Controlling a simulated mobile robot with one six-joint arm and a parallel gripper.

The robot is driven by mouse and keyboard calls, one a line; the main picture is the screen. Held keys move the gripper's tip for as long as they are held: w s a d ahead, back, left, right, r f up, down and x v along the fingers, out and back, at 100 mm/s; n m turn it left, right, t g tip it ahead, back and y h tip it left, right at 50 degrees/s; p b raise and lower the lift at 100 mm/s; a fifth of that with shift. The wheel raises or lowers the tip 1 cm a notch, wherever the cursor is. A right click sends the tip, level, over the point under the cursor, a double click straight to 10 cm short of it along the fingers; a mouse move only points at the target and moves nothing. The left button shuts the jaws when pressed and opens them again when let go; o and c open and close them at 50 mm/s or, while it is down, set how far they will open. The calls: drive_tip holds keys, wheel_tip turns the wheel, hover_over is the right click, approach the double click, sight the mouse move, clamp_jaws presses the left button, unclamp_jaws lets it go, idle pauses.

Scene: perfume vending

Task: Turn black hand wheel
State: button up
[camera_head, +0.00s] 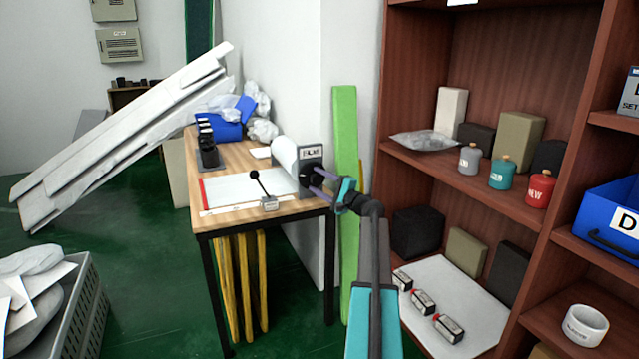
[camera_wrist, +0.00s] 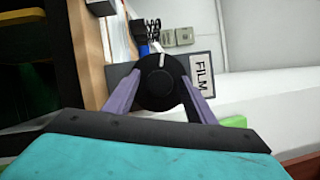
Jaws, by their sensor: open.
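The black hand wheel (camera_wrist: 160,82) sits on the side of the film holder, with a white mark at its upper edge in the wrist view. In the head view the wheel (camera_head: 309,175) is partly hidden by my gripper. My gripper (camera_head: 315,183) is open at the table's right edge. In the wrist view its two purple fingers (camera_wrist: 158,90) stand on the left and right of the wheel. Whether they touch it I cannot tell. The film holder has a FILM label (camera_wrist: 201,77) and a white roll (camera_head: 285,155).
The wooden table (camera_head: 232,178) holds a white sheet, a small lever (camera_head: 262,190) and a blue bin. A green board (camera_head: 345,140) leans at the wall behind my arm. A brown shelf (camera_head: 470,190) with bottles and boxes stands close on the right.

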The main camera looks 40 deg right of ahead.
drive_tip(key=shift+s, duration=0.1)
drive_tip(key=s+f+p, duration=0.1)
drive_tip(key=s, duration=1.2)
drive_tip(key=shift+s+f, duration=0.25)
drive_tip(key=shift+s, duration=0.1)
drive_tip(key=shift+w+a, duration=0.1)
